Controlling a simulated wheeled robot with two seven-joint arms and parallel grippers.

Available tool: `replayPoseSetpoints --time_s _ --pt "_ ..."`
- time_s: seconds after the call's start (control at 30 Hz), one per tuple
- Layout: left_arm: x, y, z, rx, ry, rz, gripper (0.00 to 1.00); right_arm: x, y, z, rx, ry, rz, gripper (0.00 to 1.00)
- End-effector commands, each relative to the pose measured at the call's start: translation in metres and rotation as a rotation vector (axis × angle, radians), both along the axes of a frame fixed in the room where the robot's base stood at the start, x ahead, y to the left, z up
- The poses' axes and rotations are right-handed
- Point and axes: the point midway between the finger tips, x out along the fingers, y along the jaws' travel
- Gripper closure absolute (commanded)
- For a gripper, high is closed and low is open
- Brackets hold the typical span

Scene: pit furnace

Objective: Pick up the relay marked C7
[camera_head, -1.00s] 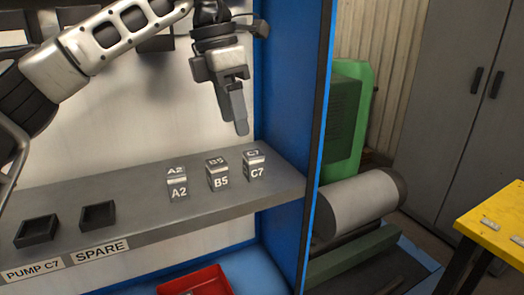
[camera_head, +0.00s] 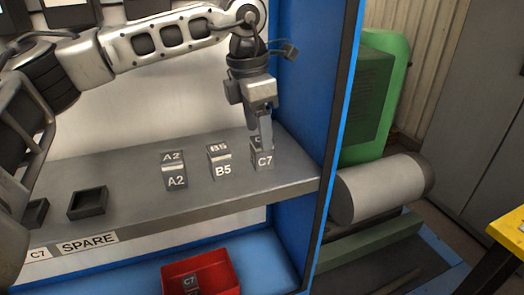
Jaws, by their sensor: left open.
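The relay marked C7 (camera_head: 263,161) stands upright on the grey shelf (camera_head: 130,205), the rightmost of a row of three. My left gripper (camera_head: 263,139) is open and points down at it. A finger overlaps the relay's top and partly hides the label there; I cannot tell whether it touches. Another small block marked C7 (camera_head: 189,281) lies in the red bin (camera_head: 233,268) below the shelf. My right gripper is not in view.
Relays B5 (camera_head: 221,164) and A2 (camera_head: 175,172) stand left of C7 with gaps between. The blue cabinet side wall (camera_head: 335,130) is close on the right. A dark empty socket (camera_head: 87,203) sits above the SPARE label (camera_head: 90,242).

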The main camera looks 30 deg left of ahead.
Motion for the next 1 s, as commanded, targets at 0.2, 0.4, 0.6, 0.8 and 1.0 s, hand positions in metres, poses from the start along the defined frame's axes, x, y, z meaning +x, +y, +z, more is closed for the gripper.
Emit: replayPoseSetpoints --time_s 0.2,0.4,0.6,0.8,1.0 --pt "0.006 -0.003 -0.031 0.001 0.004 -0.001 0.38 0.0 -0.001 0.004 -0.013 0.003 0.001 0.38" --pt "0.007 -0.005 -0.047 0.001 0.001 0.0 0.38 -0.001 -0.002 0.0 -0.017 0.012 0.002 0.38" --pt "0.008 -0.005 -0.047 0.0 0.0 0.0 0.38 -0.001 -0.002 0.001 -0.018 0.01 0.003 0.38" --pt "0.008 -0.005 -0.047 0.0 0.0 0.0 0.88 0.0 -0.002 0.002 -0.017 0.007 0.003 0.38" --pt "0.008 -0.005 -0.047 0.0 0.0 0.0 0.88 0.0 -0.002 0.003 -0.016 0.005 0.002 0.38"
